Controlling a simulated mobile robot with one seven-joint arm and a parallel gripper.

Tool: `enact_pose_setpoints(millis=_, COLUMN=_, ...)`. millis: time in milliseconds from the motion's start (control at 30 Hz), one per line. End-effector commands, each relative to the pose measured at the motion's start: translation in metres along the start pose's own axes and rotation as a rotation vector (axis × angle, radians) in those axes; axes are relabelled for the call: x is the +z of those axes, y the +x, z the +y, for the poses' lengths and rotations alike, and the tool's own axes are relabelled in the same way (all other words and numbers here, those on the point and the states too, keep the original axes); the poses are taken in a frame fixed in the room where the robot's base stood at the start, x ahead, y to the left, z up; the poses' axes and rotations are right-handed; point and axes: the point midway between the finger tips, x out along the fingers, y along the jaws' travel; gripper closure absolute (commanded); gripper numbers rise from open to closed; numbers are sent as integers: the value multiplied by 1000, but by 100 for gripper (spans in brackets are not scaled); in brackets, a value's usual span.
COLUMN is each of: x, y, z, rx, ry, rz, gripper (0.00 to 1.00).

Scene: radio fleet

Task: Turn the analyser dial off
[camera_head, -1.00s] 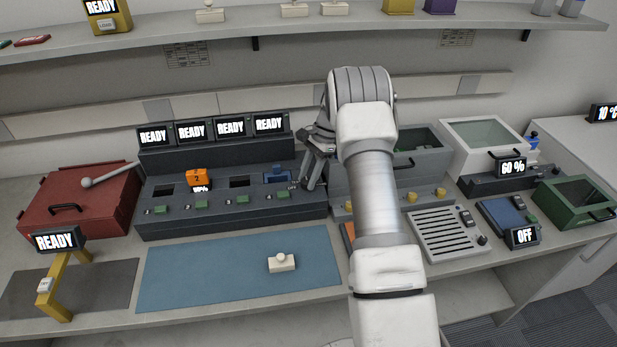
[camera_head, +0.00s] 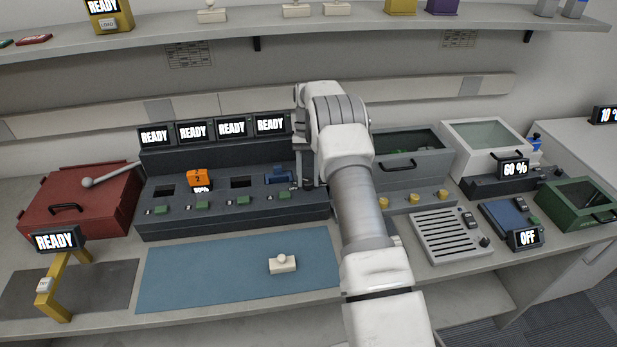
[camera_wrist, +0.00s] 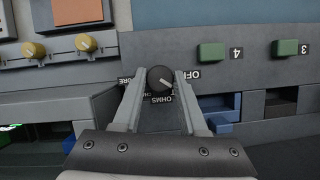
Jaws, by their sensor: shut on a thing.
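The analyser dial (camera_wrist: 160,78) is a round black knob with a pale pointer line, seen in the wrist view. Its pointer slants toward the lower right, on the side of the OHMS label (camera_wrist: 184,86). The OFF label (camera_wrist: 193,75), partly covered by a finger, is to the right, and another label, partly hidden, is at the left. My gripper (camera_wrist: 158,80) is shut on the dial, one finger on each side. In the head view my gripper (camera_head: 308,182) points down at the right end of the dark analyser bank (camera_head: 235,220), and hides the dial.
Several READY screens (camera_head: 231,128) stand behind the bank. A blue block (camera_head: 278,175) sits in the bank's rightmost slot, close left of my gripper. A grey box (camera_head: 410,165) stands close on the right. The blue mat (camera_head: 200,275) in front holds one white knobbed piece (camera_head: 283,264).

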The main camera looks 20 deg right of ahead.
Motion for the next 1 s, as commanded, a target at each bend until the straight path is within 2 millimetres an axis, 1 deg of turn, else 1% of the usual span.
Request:
enact_pose_setpoints(millis=200, x=0, y=0, z=-2, rx=80, ry=-189, rz=2, gripper=100)
enact_pose_setpoints(millis=500, x=1, y=0, z=-3, rx=174, ry=-417, rz=4, gripper=100)
enact_pose_setpoints(millis=700, x=1, y=1, z=-3, rx=218, ry=-524, rz=3, gripper=100)
enact_pose_setpoints(millis=1000, x=2, y=0, z=-3, rx=249, ry=-599, rz=5, gripper=100)
